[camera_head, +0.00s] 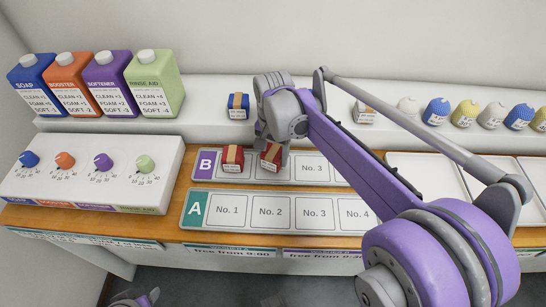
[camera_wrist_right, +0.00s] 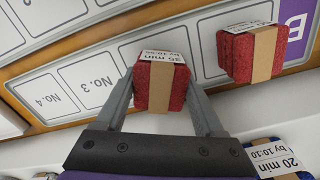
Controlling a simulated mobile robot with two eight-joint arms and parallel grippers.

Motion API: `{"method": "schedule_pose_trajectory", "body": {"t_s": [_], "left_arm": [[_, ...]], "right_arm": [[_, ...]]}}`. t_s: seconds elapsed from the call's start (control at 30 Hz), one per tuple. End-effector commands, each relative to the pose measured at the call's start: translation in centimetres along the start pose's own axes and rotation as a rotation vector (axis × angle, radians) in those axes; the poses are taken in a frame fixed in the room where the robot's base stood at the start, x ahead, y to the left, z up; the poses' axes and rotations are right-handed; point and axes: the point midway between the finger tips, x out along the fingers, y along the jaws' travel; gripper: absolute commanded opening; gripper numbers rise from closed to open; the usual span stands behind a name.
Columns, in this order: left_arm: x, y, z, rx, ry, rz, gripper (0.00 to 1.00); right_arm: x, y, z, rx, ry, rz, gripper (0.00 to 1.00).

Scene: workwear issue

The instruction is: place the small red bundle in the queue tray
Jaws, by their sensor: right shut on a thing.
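My right gripper (camera_head: 270,150) is shut on a red bundle (camera_head: 270,157) with a tan band and white label. The wrist view shows this held bundle (camera_wrist_right: 160,86) between the fingers (camera_wrist_right: 158,100), its label reading 35 min. It is at the second place of the purple-marked B tray (camera_head: 207,177), left of No. 3; whether it touches the tray is unclear. A second, similar red bundle (camera_head: 232,158) sits in the first B place, also in the wrist view (camera_wrist_right: 252,53). My left gripper's fingers are not visible.
The green-marked A tray (camera_head: 195,222) in front is empty. A blue bundle (camera_head: 238,106) stands on the shelf behind. A dial panel (camera_head: 75,175) and several bottles (camera_head: 155,85) are left. White trays (camera_head: 420,178) and small bundles (camera_head: 437,111) are right, partly behind my arm.

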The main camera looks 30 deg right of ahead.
Motion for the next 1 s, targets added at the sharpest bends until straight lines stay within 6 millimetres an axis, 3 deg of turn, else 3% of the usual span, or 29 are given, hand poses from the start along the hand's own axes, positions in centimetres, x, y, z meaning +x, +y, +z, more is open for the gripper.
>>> {"method": "schedule_pose_trajectory", "body": {"t_s": [0.1,0.47,0.5,0.6,0.67,1.0], "left_arm": [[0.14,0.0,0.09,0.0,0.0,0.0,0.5],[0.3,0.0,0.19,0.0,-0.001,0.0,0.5],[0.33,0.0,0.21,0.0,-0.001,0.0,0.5],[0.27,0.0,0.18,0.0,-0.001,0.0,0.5],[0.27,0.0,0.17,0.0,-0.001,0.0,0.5],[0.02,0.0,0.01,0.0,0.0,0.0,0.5]], "right_arm": [[1.17,0.0,0.02,0.0,0.0,0.0,0.05],[1.56,0.01,0.01,0.0,0.0,0.0,0.05],[1.62,0.01,0.01,0.0,0.0,0.0,0.72],[1.54,0.0,0.01,0.0,0.0,0.0,0.9],[1.53,0.0,0.0,0.0,0.0,0.0,1.0],[0.74,0.0,0.0,0.0,0.0,0.0,1.0]]}}
